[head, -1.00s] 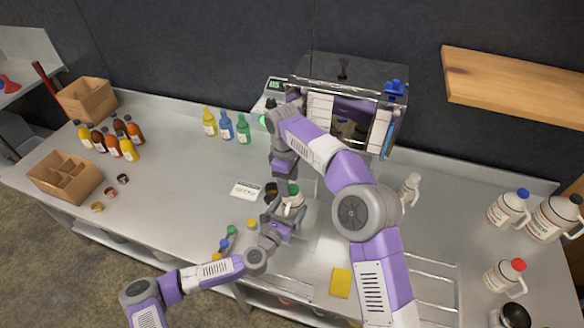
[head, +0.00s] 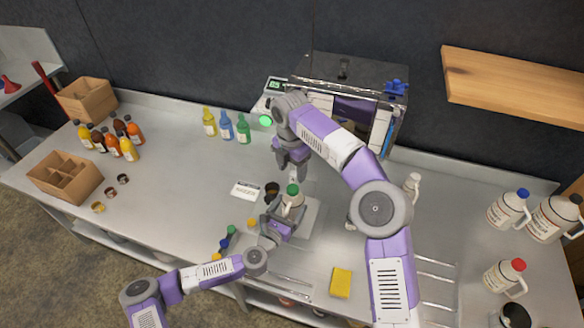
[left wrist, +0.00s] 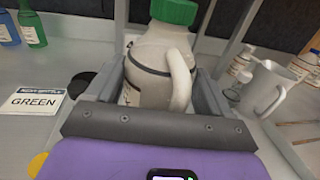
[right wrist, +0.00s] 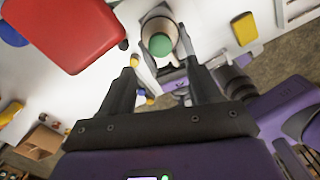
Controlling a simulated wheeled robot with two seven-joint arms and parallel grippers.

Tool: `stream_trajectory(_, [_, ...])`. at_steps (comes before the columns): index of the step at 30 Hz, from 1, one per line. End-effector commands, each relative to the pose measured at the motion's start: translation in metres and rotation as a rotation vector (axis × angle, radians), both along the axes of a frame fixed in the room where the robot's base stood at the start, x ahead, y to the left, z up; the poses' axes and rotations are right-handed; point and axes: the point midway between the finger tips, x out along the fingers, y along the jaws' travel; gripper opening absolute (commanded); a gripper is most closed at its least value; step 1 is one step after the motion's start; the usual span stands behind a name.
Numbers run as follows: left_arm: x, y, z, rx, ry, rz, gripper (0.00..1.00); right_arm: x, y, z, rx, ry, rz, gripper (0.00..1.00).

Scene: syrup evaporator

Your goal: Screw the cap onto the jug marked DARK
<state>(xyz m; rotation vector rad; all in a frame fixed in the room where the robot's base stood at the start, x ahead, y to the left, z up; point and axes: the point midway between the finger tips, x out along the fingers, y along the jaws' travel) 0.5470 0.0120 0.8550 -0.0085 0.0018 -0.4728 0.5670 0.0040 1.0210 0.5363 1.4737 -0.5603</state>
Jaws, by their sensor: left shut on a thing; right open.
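A white jug (head: 290,207) with a green cap (head: 292,190) on its mouth stands on the counter at mid-front. In the left wrist view the jug (left wrist: 160,55) is upright, its handle facing me, and the green cap (left wrist: 174,11) is cut by the top edge. Its label cannot be read. My left gripper (head: 283,217) is shut around the jug's body. My right gripper (head: 291,170) is open and empty above the cap, apart from it. In the right wrist view the green cap (right wrist: 159,44) lies beyond the fingertips.
A GREEN card (head: 245,190) lies left of the jug. Loose caps (head: 224,242) lie front left, a yellow sponge (head: 341,282) front right. The steel evaporator (head: 345,75) stands behind. Other jugs (head: 505,208) stand at right. Bottles (head: 227,126) and wooden crates (head: 65,178) are at left.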

Motion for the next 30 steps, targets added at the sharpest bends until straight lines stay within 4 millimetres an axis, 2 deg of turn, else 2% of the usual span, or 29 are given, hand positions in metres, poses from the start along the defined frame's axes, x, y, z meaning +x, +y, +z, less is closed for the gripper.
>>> stream_trajectory(8, [0.0,0.001,0.0,0.001,0.0,0.002,0.0,0.0,-0.001,-0.006,-0.002,0.003,-0.003,0.62])
stream_trajectory(21, [0.0,0.001,0.0,0.001,0.0,0.002,0.0,0.001,-0.002,-0.068,0.0,0.003,-0.004,0.62])
stream_trajectory(25, [0.0,0.001,0.0,0.001,0.0,0.002,0.0,0.001,-0.002,-0.078,0.001,0.002,-0.003,0.62])
stream_trajectory(30, [0.0,0.001,0.0,0.001,0.0,0.002,0.0,0.001,-0.002,-0.081,0.001,0.001,-0.004,0.62])
